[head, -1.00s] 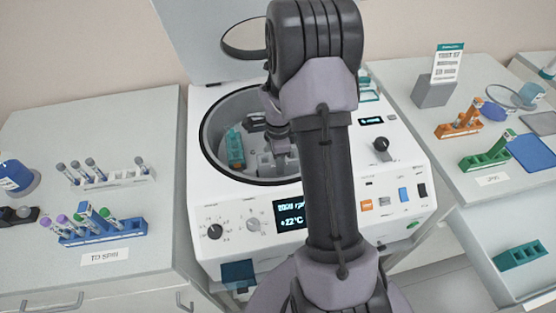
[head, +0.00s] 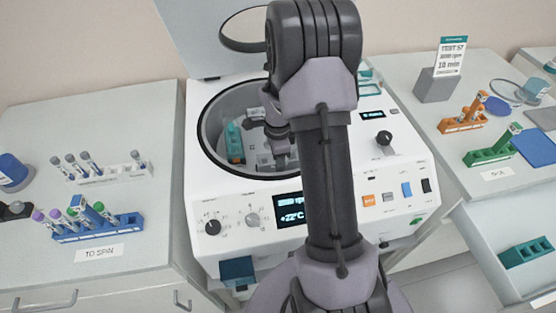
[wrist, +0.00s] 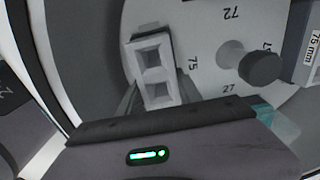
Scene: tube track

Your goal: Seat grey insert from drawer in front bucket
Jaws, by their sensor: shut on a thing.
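My gripper (head: 281,158) is inside the open centrifuge bowl (head: 208,150), partly hidden by my arm in the head view. In the wrist view the gripper (wrist: 158,98) is shut on a pale grey insert (wrist: 152,58) with two square openings. The grey insert is between the fingers, over or at the rotor (wrist: 215,100), beside a printed "75". I cannot tell whether it touches the bucket below it. A teal insert (head: 235,142) stands at the left in the bowl. The open drawer (head: 485,238) at the lower right holds another teal insert (head: 525,252).
A dark rotor knob (wrist: 260,68) stands right of the grey insert. The raised lid (head: 205,35) is behind the bowl. Left, a blue rack (head: 100,230) and a white rack (head: 110,174) hold tubes. Right, orange (head: 460,124) and green (head: 490,157) racks stand on the counter.

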